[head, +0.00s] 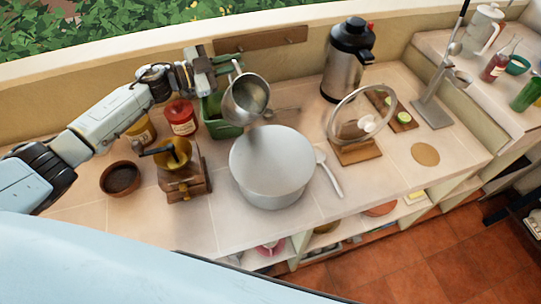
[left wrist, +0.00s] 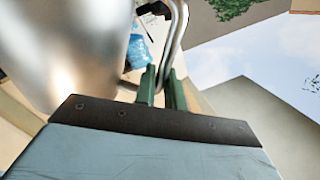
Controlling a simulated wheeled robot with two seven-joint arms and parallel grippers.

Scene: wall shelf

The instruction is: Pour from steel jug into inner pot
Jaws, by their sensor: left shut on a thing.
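The steel jug (head: 246,99) is held in the air behind the large pale pot and tilted, so that its open mouth faces toward me. The inner pot (head: 272,168) stands on the tiled counter, wide and light grey; I cannot make out its contents. My left gripper (head: 230,66) is shut on the jug's handle. In the left wrist view the jug's shiny body (left wrist: 65,45) fills the left side, and the green fingers (left wrist: 162,88) close on its looped metal handle. I see no stream from the jug. My right gripper is not in view.
A coffee grinder (head: 184,172), red-lidded jar (head: 181,117) and brown bowl (head: 120,179) stand left of the pot. A white spoon (head: 328,174) lies right of it. A glass lid (head: 361,115) on a wooden stand and a steel flask (head: 346,62) stand farther right.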

